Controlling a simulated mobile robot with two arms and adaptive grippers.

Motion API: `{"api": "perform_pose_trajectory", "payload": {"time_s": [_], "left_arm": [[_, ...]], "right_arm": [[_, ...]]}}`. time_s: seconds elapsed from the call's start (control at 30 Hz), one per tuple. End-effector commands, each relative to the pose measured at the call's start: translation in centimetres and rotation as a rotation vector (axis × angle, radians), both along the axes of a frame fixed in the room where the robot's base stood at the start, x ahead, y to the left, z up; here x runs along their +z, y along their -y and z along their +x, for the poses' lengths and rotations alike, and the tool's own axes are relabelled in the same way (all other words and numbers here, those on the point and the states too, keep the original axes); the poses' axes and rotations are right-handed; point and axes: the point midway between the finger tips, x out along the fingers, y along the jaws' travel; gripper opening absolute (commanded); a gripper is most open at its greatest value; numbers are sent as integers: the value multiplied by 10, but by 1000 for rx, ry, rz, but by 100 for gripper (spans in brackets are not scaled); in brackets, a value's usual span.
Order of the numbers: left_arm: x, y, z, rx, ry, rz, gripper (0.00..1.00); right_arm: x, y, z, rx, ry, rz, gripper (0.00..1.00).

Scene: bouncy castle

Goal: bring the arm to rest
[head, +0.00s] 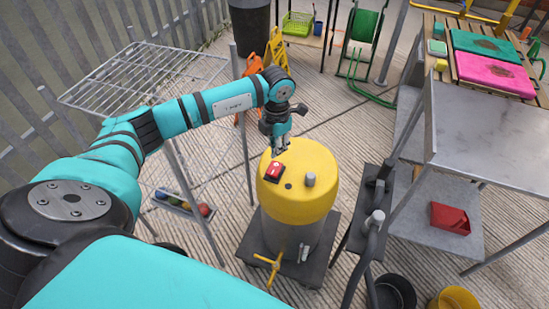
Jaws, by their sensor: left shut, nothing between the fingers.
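My left arm reaches in from the left in the head view, teal with black bands. Its gripper (279,146) points down just above the far edge of a yellow-topped drum (312,180). The gripper is shut and holds nothing. A red switch on a dark base (274,171) sits on the drum's top, a little below the fingertips in the picture. I cannot tell whether the fingers touch the drum. My right gripper is not in view.
A wire rack (145,80) stands behind my arm. A grey metal table (480,130) is at right, with a red tray (450,218) on its lower shelf. A black bucket (392,292) and a yellow bucket (455,298) stand at the lower right. Orange barriers (275,48) stand behind the drum.

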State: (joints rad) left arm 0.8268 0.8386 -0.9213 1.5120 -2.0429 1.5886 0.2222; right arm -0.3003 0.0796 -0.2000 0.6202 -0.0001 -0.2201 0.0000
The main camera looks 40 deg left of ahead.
Motion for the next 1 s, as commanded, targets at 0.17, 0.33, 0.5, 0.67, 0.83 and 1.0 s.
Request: {"api": "perform_pose_trajectory", "payload": {"time_s": [0.17, 0.33, 0.5, 0.67, 0.83, 1.0], "left_arm": [[14, 0, 0, 0, 0, 0, 0], [14, 0, 0, 0, 0, 0, 0], [14, 0, 0, 0, 0, 0, 0], [14, 0, 0, 0, 0, 0, 0], [8, 28, 0, -26, 22, -85, 0], [4, 131, -6, -75, 108, -427, 0]], "right_arm": [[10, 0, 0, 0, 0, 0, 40], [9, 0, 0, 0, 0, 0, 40], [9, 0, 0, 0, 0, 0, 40], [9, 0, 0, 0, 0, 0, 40], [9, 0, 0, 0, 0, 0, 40], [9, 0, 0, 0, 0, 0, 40]]}}
